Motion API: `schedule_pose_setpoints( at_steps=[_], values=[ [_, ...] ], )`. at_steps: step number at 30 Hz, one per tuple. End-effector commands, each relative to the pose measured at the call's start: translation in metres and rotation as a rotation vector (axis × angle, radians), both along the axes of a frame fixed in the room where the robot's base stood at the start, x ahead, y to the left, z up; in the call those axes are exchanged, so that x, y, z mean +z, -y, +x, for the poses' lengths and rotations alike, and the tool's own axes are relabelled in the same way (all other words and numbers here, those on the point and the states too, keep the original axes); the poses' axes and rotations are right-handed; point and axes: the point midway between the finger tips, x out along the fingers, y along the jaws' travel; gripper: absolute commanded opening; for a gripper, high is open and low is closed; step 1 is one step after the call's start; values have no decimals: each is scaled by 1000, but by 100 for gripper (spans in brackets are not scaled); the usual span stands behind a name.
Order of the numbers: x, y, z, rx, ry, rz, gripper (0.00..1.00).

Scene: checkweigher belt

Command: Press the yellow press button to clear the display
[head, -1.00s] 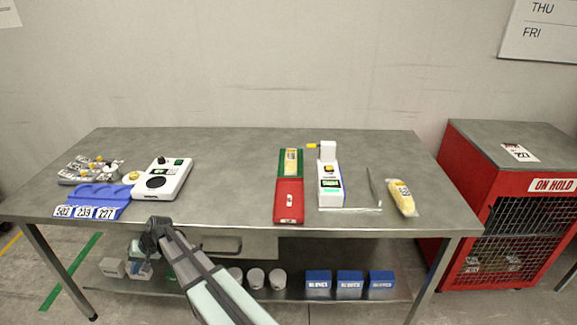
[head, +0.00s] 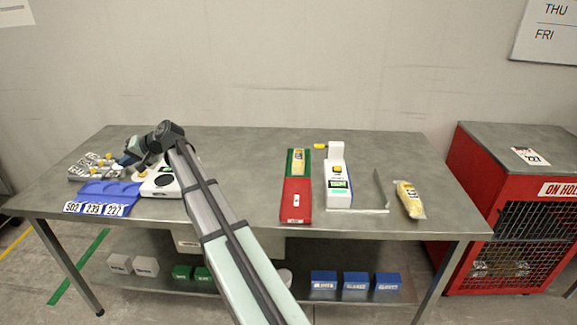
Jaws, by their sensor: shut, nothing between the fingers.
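A small yellow-topped round piece (head: 141,172) sits at the left edge of a white control box (head: 160,185), which has a round black dial. A second yellow button (head: 337,170) is on an upright white unit (head: 336,198), above its lit green display (head: 338,184). My gripper (head: 127,161) is shut and empty. It is at the left of the table, just above and left of the white control box, close to the yellow-topped piece. I cannot tell whether it touches anything. My arm hides the right part of the control box.
Grey pieces with yellow knobs (head: 98,163) lie left of my gripper. A blue numbered tray (head: 104,190) is in front. A red and green strip (head: 296,200) and a bagged yellow item (head: 408,200) lie to the right.

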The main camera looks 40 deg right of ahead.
Motion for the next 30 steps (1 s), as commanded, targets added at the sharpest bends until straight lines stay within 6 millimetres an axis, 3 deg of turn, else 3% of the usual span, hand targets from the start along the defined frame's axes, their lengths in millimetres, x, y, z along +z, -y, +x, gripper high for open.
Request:
schedule_pose_setpoints(
  at_steps=[3,14,23,30],
  values=[
    [8,50,-5,-48,8,-18,0],
    [10,190,-38,-180,1,-89,0],
    [10,301,-83,-290,-17,-148,0],
    [11,384,-130,-379,-38,-193,0]
  ],
)
